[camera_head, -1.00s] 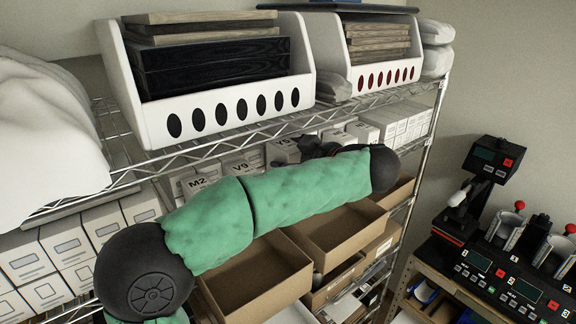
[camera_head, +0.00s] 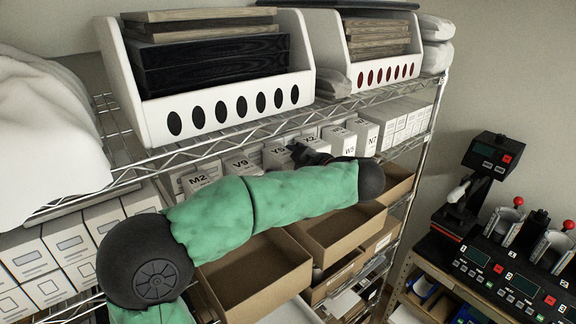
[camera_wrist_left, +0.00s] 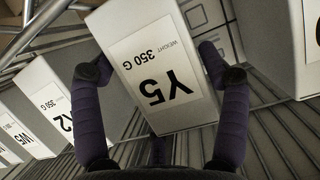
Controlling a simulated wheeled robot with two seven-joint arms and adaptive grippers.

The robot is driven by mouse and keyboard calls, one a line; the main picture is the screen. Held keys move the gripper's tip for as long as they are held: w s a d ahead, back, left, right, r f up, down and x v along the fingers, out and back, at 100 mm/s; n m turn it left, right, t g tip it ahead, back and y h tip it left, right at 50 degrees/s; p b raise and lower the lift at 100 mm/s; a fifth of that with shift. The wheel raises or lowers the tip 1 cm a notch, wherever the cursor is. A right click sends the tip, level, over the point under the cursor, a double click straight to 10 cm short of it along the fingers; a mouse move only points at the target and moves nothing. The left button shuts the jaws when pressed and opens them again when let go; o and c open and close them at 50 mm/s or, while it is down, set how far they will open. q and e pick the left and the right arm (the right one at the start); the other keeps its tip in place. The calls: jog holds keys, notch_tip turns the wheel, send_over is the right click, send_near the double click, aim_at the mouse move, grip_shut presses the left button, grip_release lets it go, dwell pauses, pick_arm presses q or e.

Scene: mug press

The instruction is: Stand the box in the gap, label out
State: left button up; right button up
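The white box labelled Y5 (camera_wrist_left: 160,75) fills the middle of the left wrist view, its label facing my camera and upside down there. My left gripper (camera_wrist_left: 150,65) has one finger on each side of it, the tips close against its sides; it looks shut on the box. In the head view the Y5 box (camera_head: 277,155) is at the front of the middle shelf row, with my left gripper (camera_head: 312,153) at its right. A gap beside the box shows back-row boxes in the wrist view. My right gripper is not in view.
Boxes labelled V9 (camera_head: 238,165) and M2 (camera_head: 198,181) stand to the left, W5 (camera_head: 339,143) and N7 (camera_head: 365,135) to the right. The wire shelf (camera_head: 150,165) lies close above the row. Open cardboard bins (camera_head: 255,270) sit below.

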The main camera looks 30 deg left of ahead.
pick_arm(q)
jog(key=shift+o, duration=0.7)
jog(key=shift+d+r, duration=0.1)
jog(key=shift+r, duration=0.1)
jog(key=b+v, duration=0.1)
jog(key=v, duration=1)
jog(key=shift+d, duration=0.35)
jog(key=shift+s, duration=0.1)
